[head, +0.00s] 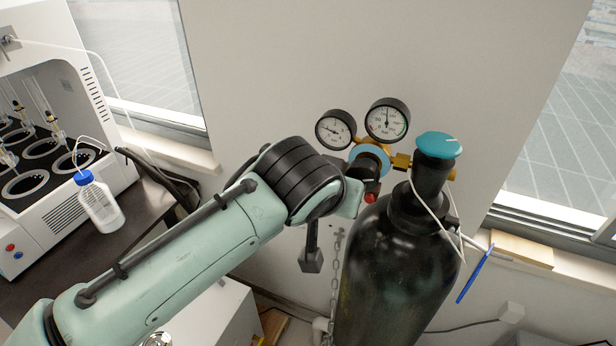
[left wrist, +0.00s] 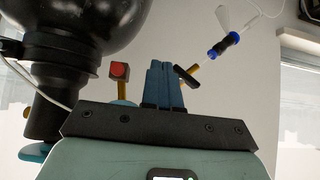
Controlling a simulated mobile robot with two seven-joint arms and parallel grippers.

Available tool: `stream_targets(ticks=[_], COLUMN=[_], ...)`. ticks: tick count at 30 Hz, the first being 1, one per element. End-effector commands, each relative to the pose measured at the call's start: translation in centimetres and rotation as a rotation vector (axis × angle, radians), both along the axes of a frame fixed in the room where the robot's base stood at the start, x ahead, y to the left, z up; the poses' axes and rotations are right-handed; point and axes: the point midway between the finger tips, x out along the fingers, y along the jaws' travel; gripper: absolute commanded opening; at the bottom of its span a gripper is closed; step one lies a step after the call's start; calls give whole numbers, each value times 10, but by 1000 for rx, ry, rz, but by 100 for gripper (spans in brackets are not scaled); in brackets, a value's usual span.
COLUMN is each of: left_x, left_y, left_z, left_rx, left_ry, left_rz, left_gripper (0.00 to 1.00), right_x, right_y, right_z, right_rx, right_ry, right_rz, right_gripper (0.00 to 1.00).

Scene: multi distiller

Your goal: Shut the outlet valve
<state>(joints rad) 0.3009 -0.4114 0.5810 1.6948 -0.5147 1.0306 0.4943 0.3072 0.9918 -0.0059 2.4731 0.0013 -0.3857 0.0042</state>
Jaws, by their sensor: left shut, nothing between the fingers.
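In the left wrist view, the outlet valve shows as a black bar handle (left wrist: 187,77) on a brass stem, with a blue-ended fitting (left wrist: 222,46) and tube beyond it. My left gripper (left wrist: 162,72) has its blue fingers shut together and empty, just left of the black handle in that view. I cannot tell whether they touch it. In the head view, the forearm and wrist of my left arm hide the fingers and the outlet valve. The regulator (head: 369,158) with two round gauges (head: 387,119) sits beside the black gas cylinder (head: 398,262). My right gripper is not in view.
The cylinder has a teal top knob (head: 438,146) and a white cord with a blue pen-like stick (head: 475,274). A chain (head: 335,275) hangs left of it. At the left, a blue-capped bottle (head: 100,203) stands on a dark bench by the white distiller (head: 55,215).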

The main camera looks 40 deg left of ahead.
Motion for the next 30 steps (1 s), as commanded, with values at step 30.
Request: stream_targets(ticks=[30], left_x=[-2], left_y=[6], left_z=[-4], left_rx=[0], left_ry=[0], left_rz=[1], left_gripper=[0], right_x=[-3], right_y=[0], right_z=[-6], right_rx=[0], right_ry=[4], right_rz=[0], right_gripper=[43])
